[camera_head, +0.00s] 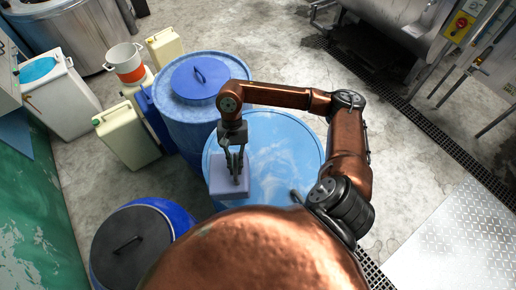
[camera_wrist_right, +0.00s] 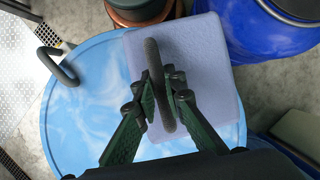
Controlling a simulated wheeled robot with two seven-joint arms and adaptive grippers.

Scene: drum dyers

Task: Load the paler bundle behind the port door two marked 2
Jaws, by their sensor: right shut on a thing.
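A pale lilac bundle (camera_head: 229,180), block-shaped, is at the left part of the light blue drum lid (camera_head: 283,150). In the right wrist view the bundle (camera_wrist_right: 195,60) has a dark loop handle (camera_wrist_right: 152,55) on top. My right gripper (camera_head: 236,178) points down over the bundle. Its fingers (camera_wrist_right: 162,88) are shut on the handle, one on each side. I cannot tell whether the bundle touches the lid or hangs just above it. My left gripper is not in view. No second bundle and no door marked 2 can be made out.
A blue drum with a lid (camera_head: 195,83) stands behind the light blue one. Another with a dark lid (camera_head: 130,245) is at front left. Jerrycans (camera_head: 128,136) and a bucket (camera_head: 125,62) stand left. A steel machine (camera_head: 395,30) is at upper right, beyond a floor grate (camera_head: 440,142).

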